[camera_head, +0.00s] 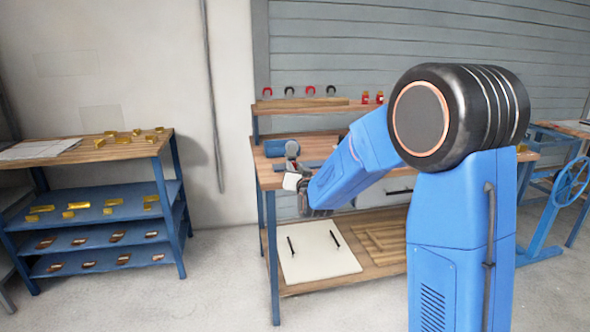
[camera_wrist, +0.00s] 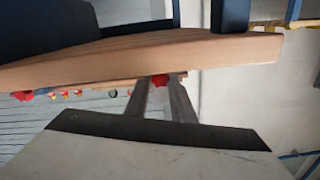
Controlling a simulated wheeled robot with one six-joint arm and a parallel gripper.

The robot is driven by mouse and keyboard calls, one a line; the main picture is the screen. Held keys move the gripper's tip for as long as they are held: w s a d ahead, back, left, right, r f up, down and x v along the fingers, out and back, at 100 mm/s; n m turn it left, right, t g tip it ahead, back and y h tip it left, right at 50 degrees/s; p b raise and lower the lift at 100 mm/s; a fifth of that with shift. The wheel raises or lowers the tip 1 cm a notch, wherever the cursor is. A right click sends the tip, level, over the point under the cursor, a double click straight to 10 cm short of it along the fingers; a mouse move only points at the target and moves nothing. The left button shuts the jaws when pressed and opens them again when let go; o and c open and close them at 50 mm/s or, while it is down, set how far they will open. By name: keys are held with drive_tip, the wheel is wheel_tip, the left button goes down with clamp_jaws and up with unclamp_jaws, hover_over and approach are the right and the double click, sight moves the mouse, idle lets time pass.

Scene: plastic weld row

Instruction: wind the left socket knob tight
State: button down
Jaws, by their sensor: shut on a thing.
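In the wrist view, my gripper (camera_wrist: 160,88) has its two grey fingers close together on a red knob (camera_wrist: 160,80). The knob sits at the edge of a wooden bench top (camera_wrist: 200,47), and the fingers cover most of it. A second red knob-like part (camera_wrist: 22,95) shows at the left along the same edge. In the head view, my wrist is at the left end of the workbench (camera_head: 268,180). My forearm hides part of the bench there, and I cannot make out the knob or the fingertips.
Red and black clamp-like parts (camera_head: 289,91) and red jars (camera_head: 365,97) stand on the bench's raised shelf. A white board (camera_head: 315,255) with two black handles lies on the lower shelf. A blue rack (camera_head: 90,205) with yellow pieces stands left, with open floor between.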

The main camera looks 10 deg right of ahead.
drive_tip(key=shift+m, duration=2.1)
drive_tip(key=c, duration=1.5)
unclamp_jaws()
drive_tip(key=shift+f, duration=0.1)
